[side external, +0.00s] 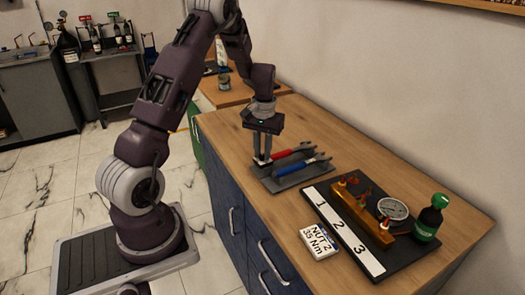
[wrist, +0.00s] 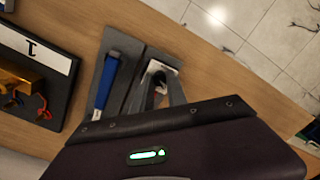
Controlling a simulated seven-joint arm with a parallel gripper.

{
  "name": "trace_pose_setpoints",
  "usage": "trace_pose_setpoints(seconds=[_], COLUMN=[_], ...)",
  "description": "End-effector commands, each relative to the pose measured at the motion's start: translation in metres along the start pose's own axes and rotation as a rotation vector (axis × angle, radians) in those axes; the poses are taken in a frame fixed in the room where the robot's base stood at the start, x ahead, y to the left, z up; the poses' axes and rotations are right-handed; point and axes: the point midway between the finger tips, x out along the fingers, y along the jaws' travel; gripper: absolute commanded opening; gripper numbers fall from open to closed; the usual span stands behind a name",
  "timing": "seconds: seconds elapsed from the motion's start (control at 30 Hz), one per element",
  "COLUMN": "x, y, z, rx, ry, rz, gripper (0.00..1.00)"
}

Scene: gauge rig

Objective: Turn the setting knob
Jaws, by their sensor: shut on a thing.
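A red-handled tool (side external: 289,150) lies on a dark grey holder (side external: 272,185). My gripper (side external: 262,160) points down over the tool's left end in the side view. Its fingers are closed on that end. In the wrist view my gripper (wrist: 158,75) has a small dark reddish part between its fingertips. The fingers hide most of this part, so I cannot make out the setting knob clearly. A blue-handled tool (side external: 292,168) lies beside the red one on the same holder; it also shows in the wrist view (wrist: 118,80).
A white card reading "NUT 2 35 Nm" (side external: 311,239) lies on the wooden bench. The bench behind the holder is clear.

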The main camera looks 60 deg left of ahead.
Motion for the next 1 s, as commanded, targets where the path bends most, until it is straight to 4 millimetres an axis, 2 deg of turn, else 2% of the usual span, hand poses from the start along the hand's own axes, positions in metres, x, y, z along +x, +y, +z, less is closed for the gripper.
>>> trace_pose_setpoints(seconds=[0.4, 1.0], x=[0.0004, 0.0002], y=[-0.0003, -0.0005], z=[0.0002, -0.0001], rx=[-0.211, -0.256], ry=[-0.007, -0.007], rz=[-0.001, 0.000], gripper=[0.00, 0.00])
